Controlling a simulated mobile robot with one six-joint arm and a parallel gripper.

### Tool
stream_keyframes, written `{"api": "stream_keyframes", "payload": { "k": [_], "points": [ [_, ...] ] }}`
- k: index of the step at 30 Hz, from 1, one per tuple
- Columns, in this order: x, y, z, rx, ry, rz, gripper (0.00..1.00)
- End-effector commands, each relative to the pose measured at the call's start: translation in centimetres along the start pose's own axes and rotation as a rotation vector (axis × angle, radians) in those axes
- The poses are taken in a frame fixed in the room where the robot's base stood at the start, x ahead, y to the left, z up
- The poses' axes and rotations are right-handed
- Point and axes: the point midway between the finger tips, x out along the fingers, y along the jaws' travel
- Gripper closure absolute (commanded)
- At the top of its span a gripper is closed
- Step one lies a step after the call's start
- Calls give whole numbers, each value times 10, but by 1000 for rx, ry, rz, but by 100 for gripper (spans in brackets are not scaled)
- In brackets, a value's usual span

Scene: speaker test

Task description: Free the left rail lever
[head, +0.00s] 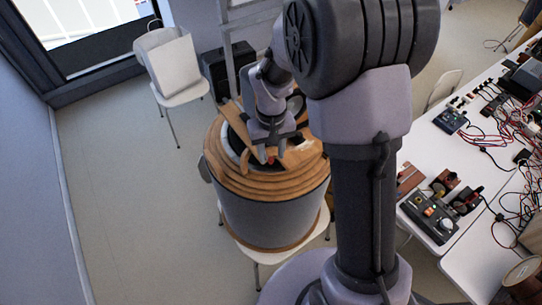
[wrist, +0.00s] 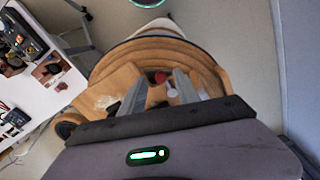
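A round grey drum-shaped speaker body (head: 265,213) with stepped wooden rings (head: 225,172) on top stands on a white seat. My gripper (head: 270,152) is over the top of it, pointing down. In the wrist view my gripper (wrist: 160,93) is open, its two grey fingers apart. A small red part (wrist: 160,77) and a pale round knob (wrist: 172,93) show in the space between the fingers. The red part also shows in the head view (head: 271,160). I cannot tell which part is the left rail lever, or whether a finger touches anything.
Wooden boards (head: 302,157) lie across the rings. A white chair (head: 177,75) stands behind, left of a black box (head: 228,67). White tables (head: 415,150) with devices and cables are at the right. The floor at the left is clear.

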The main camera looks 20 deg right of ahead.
Motion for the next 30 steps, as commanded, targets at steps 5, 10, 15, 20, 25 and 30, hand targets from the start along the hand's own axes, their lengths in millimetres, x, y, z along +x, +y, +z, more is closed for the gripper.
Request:
{"api": "stream_keyframes", "payload": {
  "k": [5, 10, 15, 20, 25, 30],
  "points": [
    [17, 0, 0, -1, 0, 0, 62],
    [19, 0, 0, 0, 1, 0, 62],
    [19, 0, 0, 0, 1, 0, 72],
    [18, 0, 0, 0, 1, 0, 100],
    [18, 0, 0, 0, 1, 0, 100],
    [19, -1, 0, 21, 2, 0, 100]
  ]
}}
